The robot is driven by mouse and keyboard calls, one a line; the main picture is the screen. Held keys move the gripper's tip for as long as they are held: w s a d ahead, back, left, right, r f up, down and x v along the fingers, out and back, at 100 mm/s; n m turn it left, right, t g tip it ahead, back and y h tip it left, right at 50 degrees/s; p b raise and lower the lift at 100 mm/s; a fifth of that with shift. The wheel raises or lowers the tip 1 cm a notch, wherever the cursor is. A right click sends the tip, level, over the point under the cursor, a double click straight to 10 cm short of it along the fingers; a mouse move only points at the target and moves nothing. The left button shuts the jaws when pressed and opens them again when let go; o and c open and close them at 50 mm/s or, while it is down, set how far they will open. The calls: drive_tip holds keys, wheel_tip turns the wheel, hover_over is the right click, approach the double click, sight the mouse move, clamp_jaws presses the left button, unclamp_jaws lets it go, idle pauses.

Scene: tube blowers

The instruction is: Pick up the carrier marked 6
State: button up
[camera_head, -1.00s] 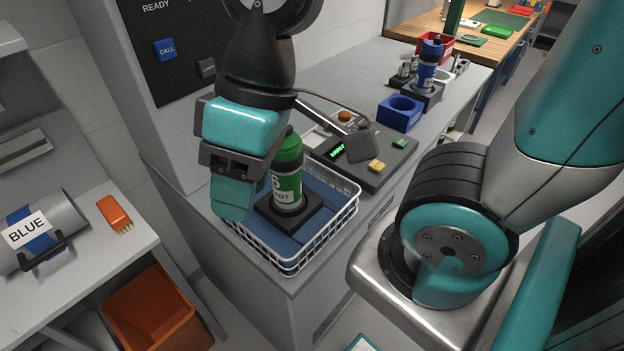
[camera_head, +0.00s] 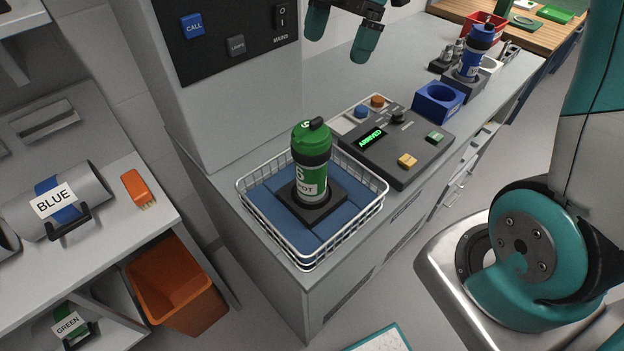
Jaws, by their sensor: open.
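A green carrier (camera_head: 312,157) with a black band and a white label stands upright in a black square holder (camera_head: 325,208) in the white wire basket (camera_head: 357,221). Its label shows part of a word ending in "OT" and a partial character above it; I cannot tell if that is a 6. A blue carrier (camera_head: 474,55) stands upright in a dark holder at the back right; its number is too small to read. My gripper (camera_head: 342,35) is at the top edge, above and behind the green carrier. Its two teal fingers are apart and empty.
A control panel (camera_head: 395,165) with a green-lit display and buttons lies right of the basket. A blue open cup block (camera_head: 437,102) sits behind it. A shelf with a tube marked BLUE (camera_head: 70,204), an orange brush (camera_head: 138,188) and an orange bin (camera_head: 178,284) is at the left.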

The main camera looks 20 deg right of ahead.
sight(312, 121)
drive_tip(key=p+x, duration=0.2)
drive_tip(key=x, duration=0.9)
drive_tip(key=shift+w+f, duration=0.1)
drive_tip(key=shift+f, duration=0.2)
drive_tip(key=p+x, duration=0.3)
drive_tip(key=x, duration=0.1)
drive_tip(key=shift+s+a+f, duration=0.15)
drive_tip(key=shift+s+f, duration=0.05)
drive_tip(key=shift+f, duration=0.1)
drive_tip(key=shift+a+f, duration=0.1)
drive_tip(key=shift+f, duration=0.35)
drive_tip(key=shift+c, duration=0.3)
drive_tip(key=c, duration=1)
